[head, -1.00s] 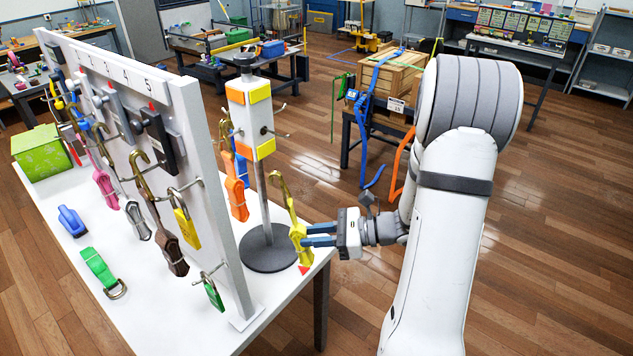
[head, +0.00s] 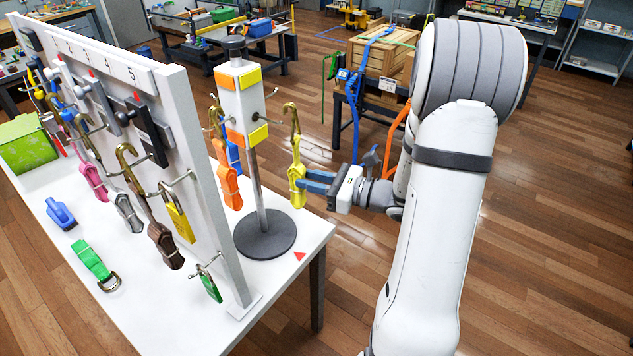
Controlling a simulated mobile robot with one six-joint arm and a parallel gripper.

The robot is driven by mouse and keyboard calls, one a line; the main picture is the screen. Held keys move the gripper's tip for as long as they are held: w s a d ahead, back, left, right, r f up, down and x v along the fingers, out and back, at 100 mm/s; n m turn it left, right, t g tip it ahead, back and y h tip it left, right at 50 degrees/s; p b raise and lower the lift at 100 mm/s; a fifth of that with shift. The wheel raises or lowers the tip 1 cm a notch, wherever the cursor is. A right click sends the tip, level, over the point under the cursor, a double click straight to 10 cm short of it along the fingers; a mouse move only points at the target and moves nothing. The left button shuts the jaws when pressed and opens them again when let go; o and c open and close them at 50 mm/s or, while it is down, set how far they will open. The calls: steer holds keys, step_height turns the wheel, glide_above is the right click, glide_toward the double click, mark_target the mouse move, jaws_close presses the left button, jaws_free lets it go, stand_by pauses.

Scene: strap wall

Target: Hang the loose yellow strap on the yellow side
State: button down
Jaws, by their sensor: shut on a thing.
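The loose yellow strap (head: 297,185) with its brass hook (head: 291,118) on top hangs upright in my gripper (head: 312,184). My gripper is shut on the strap's yellow body, to the right of the stand. The stand's block head (head: 242,105) has orange and yellow patches, with a yellow patch (head: 258,136) low on its right face. A wire peg (head: 270,94) sticks out from that right face. An orange strap (head: 228,182) and a blue strap (head: 234,155) hang at the stand's left side.
A white numbered board (head: 185,110) stands left of the stand, with several straps and a yellow padlock (head: 178,222) on its hooks. A green strap (head: 91,261) and a blue clip (head: 60,213) lie on the white table (head: 160,310).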

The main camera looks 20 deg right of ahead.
steer(key=w+a+f+b, duration=0.1)
steer(key=w+a, duration=0.2)
steer(key=w, duration=0.2)
steer(key=shift+w+a+f, duration=0.15)
steer(key=shift+a+f, duration=0.25)
stand_by(0.4)
stand_by(0.6)
steer(key=c, duration=1.1)
jaws_free()
steer(key=shift+c, duration=0.2)
